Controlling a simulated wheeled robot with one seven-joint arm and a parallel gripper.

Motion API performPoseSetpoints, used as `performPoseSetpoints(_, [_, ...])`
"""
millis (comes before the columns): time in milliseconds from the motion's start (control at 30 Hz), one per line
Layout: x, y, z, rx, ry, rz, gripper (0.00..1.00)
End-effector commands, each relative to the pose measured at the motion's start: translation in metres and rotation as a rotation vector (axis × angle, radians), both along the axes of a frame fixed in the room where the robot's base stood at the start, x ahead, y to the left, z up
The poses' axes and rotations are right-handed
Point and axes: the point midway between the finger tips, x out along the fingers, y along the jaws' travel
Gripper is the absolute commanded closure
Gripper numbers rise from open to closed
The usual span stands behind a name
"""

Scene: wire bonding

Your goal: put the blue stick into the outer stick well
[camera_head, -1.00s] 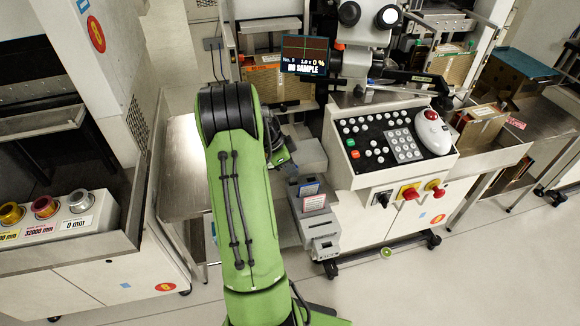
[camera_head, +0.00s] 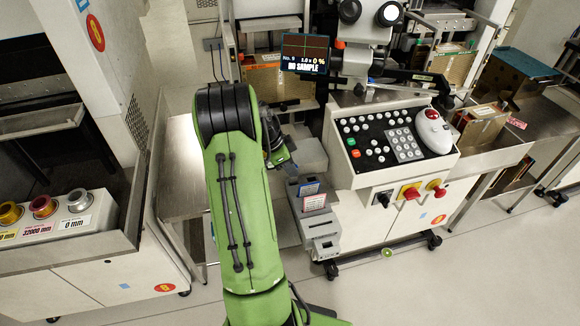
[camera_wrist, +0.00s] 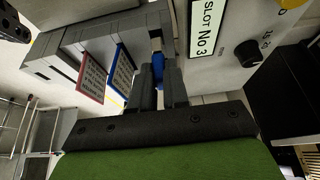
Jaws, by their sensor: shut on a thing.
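In the wrist view my gripper (camera_wrist: 159,86) is shut on the blue stick (camera_wrist: 158,68), whose blue end shows between the two dark fingers. The stick is close to the near end of a grey stepped holder (camera_wrist: 105,40). I cannot tell whether it touches the holder or is inside a well. The holder carries a red-framed card (camera_wrist: 91,80) and a blue-framed card (camera_wrist: 121,72). In the head view the holder (camera_head: 322,228) is attached at the console's left side, and my gripper is mostly hidden behind my green arm. The outer well's opening cannot be made out.
The white console (camera_head: 400,150) with buttons and a trackball stands right of the holder. Its panel, labelled SLOT No 3 (camera_wrist: 208,30), is close to my gripper in the wrist view. A metal table (camera_head: 182,185) lies left of my arm. Open floor (camera_head: 480,270) is at the lower right.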

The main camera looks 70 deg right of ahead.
Motion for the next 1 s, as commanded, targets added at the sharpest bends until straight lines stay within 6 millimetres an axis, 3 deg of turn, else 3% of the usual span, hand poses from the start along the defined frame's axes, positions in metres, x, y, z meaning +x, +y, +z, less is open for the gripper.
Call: performPoseSetpoints(1000, [0.000,0.000,-0.021,-0.001,0.001,-0.001,1.00])
